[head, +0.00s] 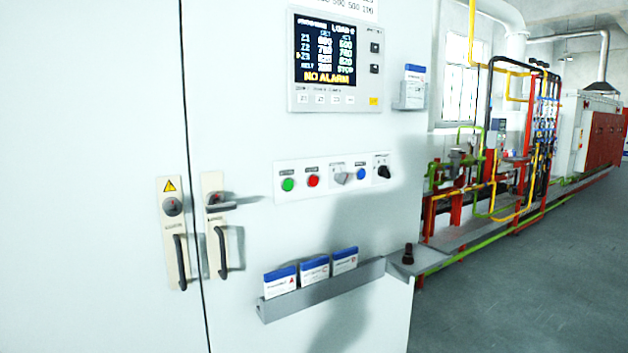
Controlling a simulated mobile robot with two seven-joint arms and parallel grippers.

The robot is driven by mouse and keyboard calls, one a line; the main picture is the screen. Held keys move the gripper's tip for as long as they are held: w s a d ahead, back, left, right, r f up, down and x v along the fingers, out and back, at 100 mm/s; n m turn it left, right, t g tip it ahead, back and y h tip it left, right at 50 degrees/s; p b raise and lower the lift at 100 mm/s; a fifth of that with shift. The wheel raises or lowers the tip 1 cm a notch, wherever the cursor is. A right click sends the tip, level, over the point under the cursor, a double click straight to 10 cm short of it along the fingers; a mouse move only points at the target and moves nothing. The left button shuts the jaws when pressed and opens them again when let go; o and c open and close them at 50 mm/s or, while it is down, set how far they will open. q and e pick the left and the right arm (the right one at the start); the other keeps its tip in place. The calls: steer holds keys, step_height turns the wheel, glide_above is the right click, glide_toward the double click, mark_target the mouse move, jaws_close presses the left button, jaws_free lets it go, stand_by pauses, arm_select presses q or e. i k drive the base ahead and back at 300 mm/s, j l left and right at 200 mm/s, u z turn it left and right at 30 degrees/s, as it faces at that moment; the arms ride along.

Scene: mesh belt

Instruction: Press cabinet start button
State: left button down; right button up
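The cabinet (240,120) is a large pale grey-white box that fills the left and middle of the head view. A light button strip (325,177) runs across its right door. On the strip, from left to right, are a green button (288,184), a red button (313,181), a grey switch (342,178), a blue button (361,174) and a black rotary knob (384,171). The labels above them are too small to read, so I cannot read which is marked start. Neither of my grippers is in view.
A display (335,60) above the strip reads NO ALARM. A grey ledge (325,290) with several blue-and-white packs juts out below. Two door handles (175,232) stick out at left. Pipework (470,170) stands behind at right. Grey floor (520,290) is clear at lower right.

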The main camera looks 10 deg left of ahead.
mark_target(288, 184)
steer(key=i+l, duration=0.25)
steer(key=i, duration=0.25)
steer(key=i+l, duration=0.2)
steer(key=i, duration=0.25)
steer(key=l+z, duration=0.05)
